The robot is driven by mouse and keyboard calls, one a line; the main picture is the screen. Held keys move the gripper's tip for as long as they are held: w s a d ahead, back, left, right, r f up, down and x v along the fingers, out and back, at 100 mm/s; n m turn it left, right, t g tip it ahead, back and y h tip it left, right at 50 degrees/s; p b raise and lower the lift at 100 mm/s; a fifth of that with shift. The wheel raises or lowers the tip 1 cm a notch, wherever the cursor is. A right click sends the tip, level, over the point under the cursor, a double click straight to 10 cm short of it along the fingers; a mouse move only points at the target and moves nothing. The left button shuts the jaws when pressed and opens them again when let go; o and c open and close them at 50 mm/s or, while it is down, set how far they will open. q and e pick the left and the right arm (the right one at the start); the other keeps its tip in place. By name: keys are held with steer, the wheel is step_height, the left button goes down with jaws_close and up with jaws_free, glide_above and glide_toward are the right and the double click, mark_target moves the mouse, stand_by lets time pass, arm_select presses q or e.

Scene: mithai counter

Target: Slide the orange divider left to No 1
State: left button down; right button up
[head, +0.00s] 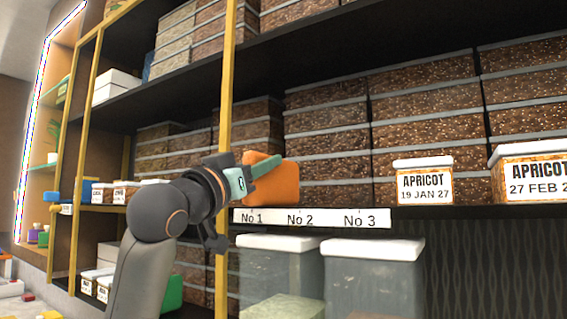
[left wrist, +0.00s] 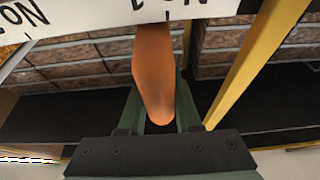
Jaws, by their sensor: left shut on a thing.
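The orange divider (head: 284,184) stands upright on the dark shelf, behind the white label strip (head: 330,218) marked No 1, No 2 and No 3. In the head view it is above the stretch between the No 1 and No 2 labels. My left gripper (head: 262,170) reaches in from the left with green fingers shut on the divider. In the left wrist view the divider (left wrist: 154,75) lies between the two fingers (left wrist: 158,112), and the strip (left wrist: 85,18) runs upside down across the top, its lettering partly cut off. My right gripper is not in view.
A yellow post (head: 226,120) rises just left of the divider, close to my left wrist. Brown boxes (head: 327,130) are stacked behind. An apricot box (head: 424,182) dated 19 JAN 27 stands to the right, with bare shelf between. Lidded clear bins (head: 372,280) are below.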

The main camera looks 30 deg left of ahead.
arm_select(q)
steer(key=shift+a, duration=0.7)
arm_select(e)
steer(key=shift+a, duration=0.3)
arm_select(q)
steer(key=c, duration=1.1)
jaws_free()
steer(key=o, duration=0.5)
steer(key=shift+a, duration=0.2)
steer(key=shift+d, duration=0.15)
